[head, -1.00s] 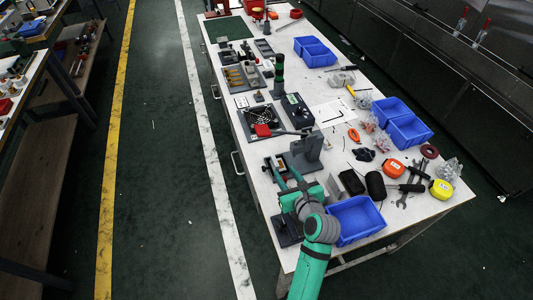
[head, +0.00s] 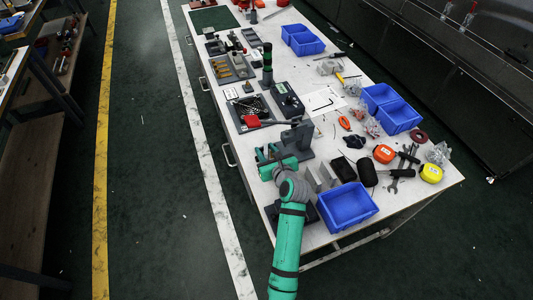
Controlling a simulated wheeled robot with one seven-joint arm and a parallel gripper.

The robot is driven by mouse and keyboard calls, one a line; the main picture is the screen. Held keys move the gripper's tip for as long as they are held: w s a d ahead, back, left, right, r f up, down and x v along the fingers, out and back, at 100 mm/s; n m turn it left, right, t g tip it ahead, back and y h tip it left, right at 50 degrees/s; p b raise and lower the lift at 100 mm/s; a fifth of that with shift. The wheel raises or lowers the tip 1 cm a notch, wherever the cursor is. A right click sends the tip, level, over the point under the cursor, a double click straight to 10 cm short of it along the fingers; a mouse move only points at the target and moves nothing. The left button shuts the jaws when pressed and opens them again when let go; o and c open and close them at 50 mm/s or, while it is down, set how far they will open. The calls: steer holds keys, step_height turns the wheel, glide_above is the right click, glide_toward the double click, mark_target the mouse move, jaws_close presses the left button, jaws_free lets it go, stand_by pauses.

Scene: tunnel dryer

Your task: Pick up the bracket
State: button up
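My gripper (head: 267,153) is at the left front part of the workbench, beside a dark grey press-like stand (head: 297,141). Its two green fingers show apart, with a gap between the tips, and nothing is clearly held. Light grey angled metal pieces (head: 319,179), which look like the bracket, stand on the bench right of my gripper and left of a black box (head: 343,169). They are small and partly hidden, so I cannot tell their exact shape. My arm covers part of the bench front.
A blue bin (head: 347,206) stands close at the right of my arm. Tape measures (head: 384,153), wrenches and more blue bins (head: 401,119) lie farther right. A dark device (head: 287,100) and a tray with a red item (head: 251,120) stand beyond my gripper.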

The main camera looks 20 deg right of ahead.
steer(key=shift+w, duration=0.15)
steer(key=shift+s+d, duration=0.2)
steer(key=shift+d, duration=0.05)
steer(key=shift+c, duration=0.9)
steer(key=shift+a, duration=0.1)
steer(key=c, duration=0.5)
steer(key=shift+a, duration=0.35)
jaws_close()
steer(key=shift+d+r, duration=0.15)
